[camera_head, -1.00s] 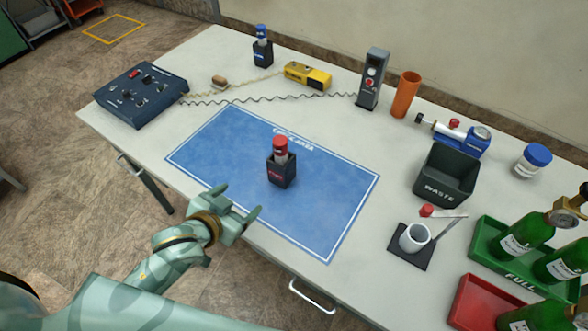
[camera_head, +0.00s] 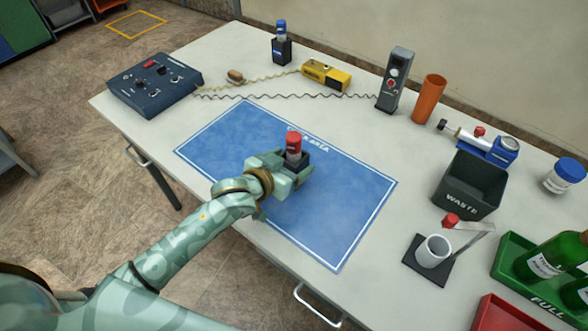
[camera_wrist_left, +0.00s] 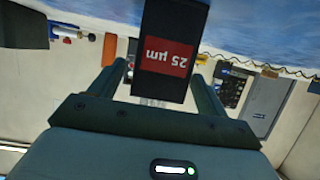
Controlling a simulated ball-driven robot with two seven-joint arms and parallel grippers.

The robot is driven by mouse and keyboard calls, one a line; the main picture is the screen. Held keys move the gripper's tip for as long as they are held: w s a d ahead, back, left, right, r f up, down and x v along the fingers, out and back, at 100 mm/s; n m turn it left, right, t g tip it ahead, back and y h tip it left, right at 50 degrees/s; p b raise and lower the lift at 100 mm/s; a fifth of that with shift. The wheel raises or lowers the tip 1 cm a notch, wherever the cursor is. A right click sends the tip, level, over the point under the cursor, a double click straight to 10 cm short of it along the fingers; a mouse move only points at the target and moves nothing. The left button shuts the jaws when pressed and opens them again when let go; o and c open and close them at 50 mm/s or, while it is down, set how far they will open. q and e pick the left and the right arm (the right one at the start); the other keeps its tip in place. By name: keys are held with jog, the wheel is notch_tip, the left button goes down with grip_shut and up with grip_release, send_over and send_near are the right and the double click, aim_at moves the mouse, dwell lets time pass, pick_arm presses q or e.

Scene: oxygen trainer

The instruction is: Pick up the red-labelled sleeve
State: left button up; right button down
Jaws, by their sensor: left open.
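The red-labelled sleeve (camera_wrist_left: 166,60) is a black block with a red "25 µm" label, upside down in the left wrist view. In the head view the black sleeve (camera_head: 304,157) stands upright on the blue mat (camera_head: 335,212), with a red-capped piece (camera_head: 294,141) in its top. My left gripper (camera_head: 290,174) is at the sleeve and hides its lower part. In the left wrist view the fingers of my left gripper (camera_wrist_left: 157,75) are open, one on each side of the sleeve, with gaps showing. My right gripper is out of view.
A blue-labelled sleeve (camera_head: 282,51) stands at the back. A control box (camera_head: 154,87), yellow device (camera_head: 326,75), grey device (camera_head: 394,80) and orange cylinder (camera_head: 428,99) line the far side. A waste bin (camera_head: 469,185) and white cup (camera_head: 433,252) stand right. The mat around the sleeve is clear.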

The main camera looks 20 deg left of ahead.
pick_arm(q)
jog(key=x, duration=0.2)
jog(key=b+x, duration=0.1)
jog(key=shift+w+d+f, duration=0.1)
jog(key=shift+w+f, duration=0.1)
jog(key=shift+f, duration=0.2)
jog(key=shift+r, duration=0.15)
jog(key=c, duration=1.1)
jog(key=shift+r, duration=0.15)
